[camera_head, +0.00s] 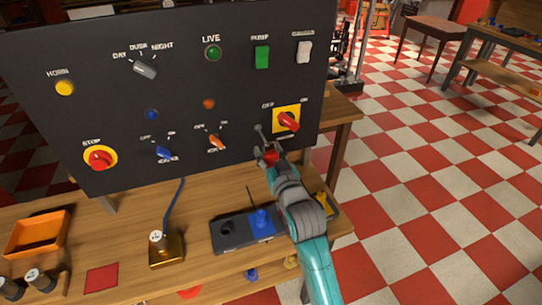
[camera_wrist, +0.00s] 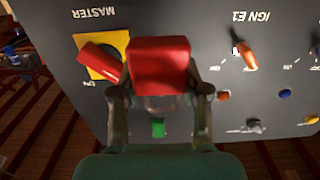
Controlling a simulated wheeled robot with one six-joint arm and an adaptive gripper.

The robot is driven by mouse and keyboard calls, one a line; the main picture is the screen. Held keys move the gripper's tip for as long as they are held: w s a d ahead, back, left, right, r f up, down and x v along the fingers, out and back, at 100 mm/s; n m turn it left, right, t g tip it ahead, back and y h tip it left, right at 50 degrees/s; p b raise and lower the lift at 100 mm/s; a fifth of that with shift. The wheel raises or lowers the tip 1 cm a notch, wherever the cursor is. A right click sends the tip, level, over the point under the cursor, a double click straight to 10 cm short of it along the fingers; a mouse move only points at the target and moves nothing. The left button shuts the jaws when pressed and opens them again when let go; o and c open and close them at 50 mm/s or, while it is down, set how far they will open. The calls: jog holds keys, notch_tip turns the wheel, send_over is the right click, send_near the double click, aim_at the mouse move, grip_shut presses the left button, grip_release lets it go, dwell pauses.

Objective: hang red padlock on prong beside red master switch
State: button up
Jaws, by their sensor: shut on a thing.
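The red padlock (camera_wrist: 160,66) is held between the fingers of my gripper (camera_wrist: 160,92) in the wrist view, its red body facing the camera. In the head view the padlock (camera_head: 271,157) shows as a small red patch in my gripper (camera_head: 268,156), just in front of the panel's lower right. The red master switch (camera_head: 288,121) sits on a yellow plate, above and right of the gripper. In the wrist view the switch (camera_wrist: 98,62) is left of the padlock. A small grey piece (camera_head: 260,131) shows left of the switch; I cannot tell whether it is the prong or the shackle.
The dark panel (camera_head: 180,110) stands on a wooden bench (camera_head: 125,215). An orange ignition switch (camera_head: 216,141) is left of my gripper. Checkered floor lies open at right.

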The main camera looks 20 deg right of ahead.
aim_at(258, 135)
jog(key=shift+w+f, duration=0.1)
jog(key=shift+w, duration=1.65)
jog(key=shift+w+f, duration=0.5)
jog(key=shift+w, duration=0.1)
jog(key=o, duration=1.3)
jog(key=s, duration=1.2)
